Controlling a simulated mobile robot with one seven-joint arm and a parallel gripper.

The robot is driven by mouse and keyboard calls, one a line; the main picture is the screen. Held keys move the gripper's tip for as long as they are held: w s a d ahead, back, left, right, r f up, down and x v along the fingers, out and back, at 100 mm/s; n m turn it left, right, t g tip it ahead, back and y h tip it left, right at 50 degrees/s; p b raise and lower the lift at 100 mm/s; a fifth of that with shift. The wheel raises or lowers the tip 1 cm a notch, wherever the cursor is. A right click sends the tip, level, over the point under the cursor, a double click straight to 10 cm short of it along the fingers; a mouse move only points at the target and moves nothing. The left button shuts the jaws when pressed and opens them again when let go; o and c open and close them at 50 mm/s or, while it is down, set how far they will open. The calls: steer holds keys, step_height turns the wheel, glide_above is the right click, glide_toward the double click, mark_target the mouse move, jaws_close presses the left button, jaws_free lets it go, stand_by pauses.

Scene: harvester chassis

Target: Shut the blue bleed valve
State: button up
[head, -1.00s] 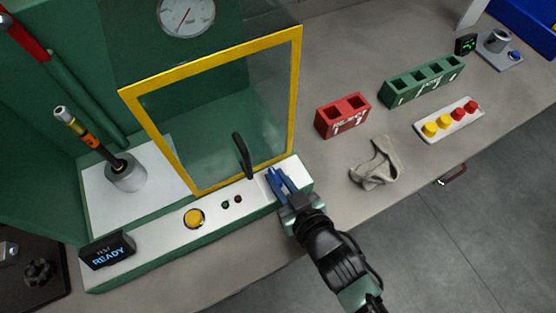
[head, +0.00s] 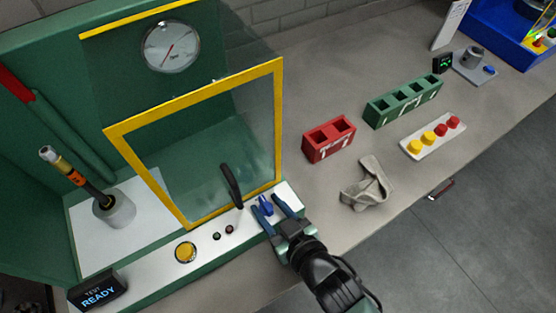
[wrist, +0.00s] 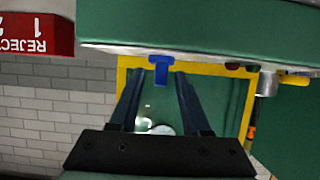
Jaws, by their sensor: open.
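The blue bleed valve (head: 265,205) is a small blue handle on the right end of the white-topped green console (head: 150,268). My gripper (head: 269,205) is open, with one finger on each side of the valve in the head view. In the wrist view the valve (wrist: 160,67) shows as a blue T shape between the tips of my two open fingers (wrist: 158,78). A gap shows between the valve and each finger there. I cannot tell whether either finger touches it.
A black lever (head: 231,186) stands just left of the valve, before the yellow-framed clear guard (head: 280,120). A yellow button (head: 186,251) and a READY display (head: 98,291) are further left. A grey cloth (head: 367,186) and red reject block (head: 329,139) lie to the right.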

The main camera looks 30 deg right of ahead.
steer(key=v, duration=1.3)
steer(key=shift+p, duration=0.4)
steer(key=shift+f, duration=0.1)
